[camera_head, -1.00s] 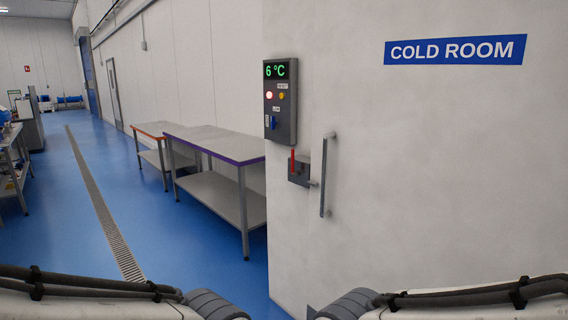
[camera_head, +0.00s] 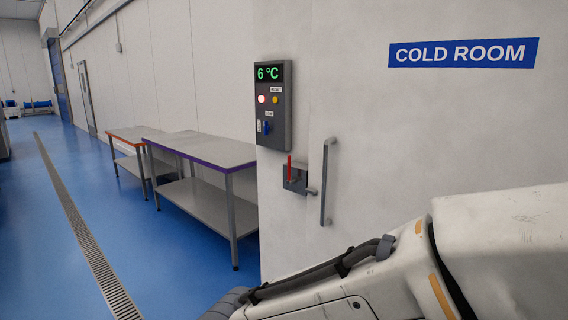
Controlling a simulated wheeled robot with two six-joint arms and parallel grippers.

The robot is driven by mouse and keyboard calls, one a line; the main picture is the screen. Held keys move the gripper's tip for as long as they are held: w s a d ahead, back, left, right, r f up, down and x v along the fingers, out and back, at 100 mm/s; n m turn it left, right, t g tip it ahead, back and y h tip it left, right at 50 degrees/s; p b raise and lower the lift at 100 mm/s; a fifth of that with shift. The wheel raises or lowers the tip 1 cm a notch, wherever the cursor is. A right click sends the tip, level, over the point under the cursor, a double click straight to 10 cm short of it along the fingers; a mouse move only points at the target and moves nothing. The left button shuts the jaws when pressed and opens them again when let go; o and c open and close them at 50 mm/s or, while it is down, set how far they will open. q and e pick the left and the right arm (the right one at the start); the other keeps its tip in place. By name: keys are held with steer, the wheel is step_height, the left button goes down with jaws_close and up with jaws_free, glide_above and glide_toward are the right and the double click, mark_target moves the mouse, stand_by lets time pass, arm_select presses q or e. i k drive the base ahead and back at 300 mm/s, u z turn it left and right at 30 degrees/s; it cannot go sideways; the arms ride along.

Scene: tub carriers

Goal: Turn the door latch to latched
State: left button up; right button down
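The door latch (camera_head: 295,179) is a dark grey box with a red lever standing upright, left of the door's long grey handle (camera_head: 327,180). A small bolt or bar sticks out of its right side toward the door edge. The white cold room door (camera_head: 420,130) looks flush with the wall beside it. My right arm crosses the lower right of the view, in front of the door and below the latch. Neither gripper shows in the head view, and nothing touches the latch.
A control panel (camera_head: 274,105) above the latch reads 6 °C and has a lit red lamp, a yellow button and a blue switch. A steel table with purple edging (camera_head: 205,151) stands to the left. A blue floor with a drain strip (camera_head: 85,240) lies open at left.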

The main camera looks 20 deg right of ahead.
mark_target(290, 180)
steer(key=u, duration=0.05)
steer(key=i, duration=5.6)
steer(key=z, duration=3.7)
